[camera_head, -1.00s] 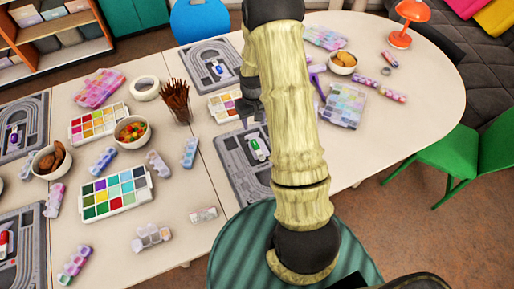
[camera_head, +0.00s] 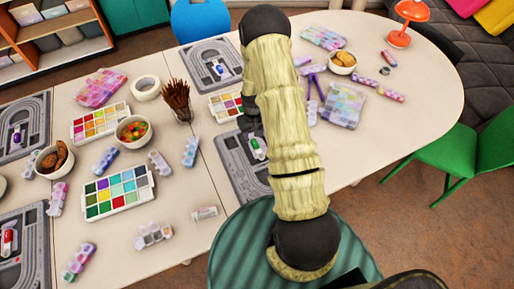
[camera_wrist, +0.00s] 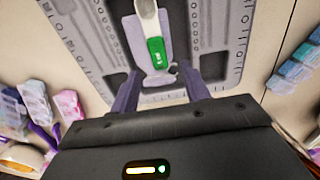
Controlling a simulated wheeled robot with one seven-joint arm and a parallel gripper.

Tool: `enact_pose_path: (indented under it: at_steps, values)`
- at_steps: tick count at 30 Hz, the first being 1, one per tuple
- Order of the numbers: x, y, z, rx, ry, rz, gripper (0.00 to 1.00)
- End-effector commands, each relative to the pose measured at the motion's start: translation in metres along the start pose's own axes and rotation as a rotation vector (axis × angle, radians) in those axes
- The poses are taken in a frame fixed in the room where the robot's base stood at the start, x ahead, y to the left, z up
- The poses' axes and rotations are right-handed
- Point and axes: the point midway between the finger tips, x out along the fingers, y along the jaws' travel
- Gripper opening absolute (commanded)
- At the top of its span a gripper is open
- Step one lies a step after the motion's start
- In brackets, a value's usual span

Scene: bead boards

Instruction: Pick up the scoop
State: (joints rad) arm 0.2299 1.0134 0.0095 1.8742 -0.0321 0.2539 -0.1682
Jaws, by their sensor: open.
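The scoop (camera_head: 259,146) has a green part and a white part. It lies on a grey bead board (camera_head: 236,172) near the middle of the table edge, partly hidden by my arm in the head view. In the wrist view the scoop (camera_wrist: 156,50) lies in a light recess of the grey board (camera_wrist: 215,40), its green end towards me. My gripper (camera_wrist: 160,86) is open and empty. Its two fingers point towards the board, and the scoop's green end shows between and beyond their tips. In the head view the gripper is mostly hidden by my arm.
A paint palette (camera_head: 225,107), a cup of brown sticks (camera_head: 177,98) and another grey board (camera_head: 209,65) stand near. Bead boxes (camera_wrist: 35,103) lie at the left in the wrist view. Bare table (camera_head: 405,120) is at the right.

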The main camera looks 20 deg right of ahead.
Motion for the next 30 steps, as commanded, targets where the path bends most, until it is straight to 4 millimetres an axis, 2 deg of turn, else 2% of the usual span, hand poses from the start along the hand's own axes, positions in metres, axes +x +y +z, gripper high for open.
enact_pose_path:
  at_steps: [13,30]
  values:
    - [0.045,0.002,-0.005,0.000,-0.002,0.000,0.47]
    - [0.048,0.002,-0.005,0.000,0.000,0.000,0.47]
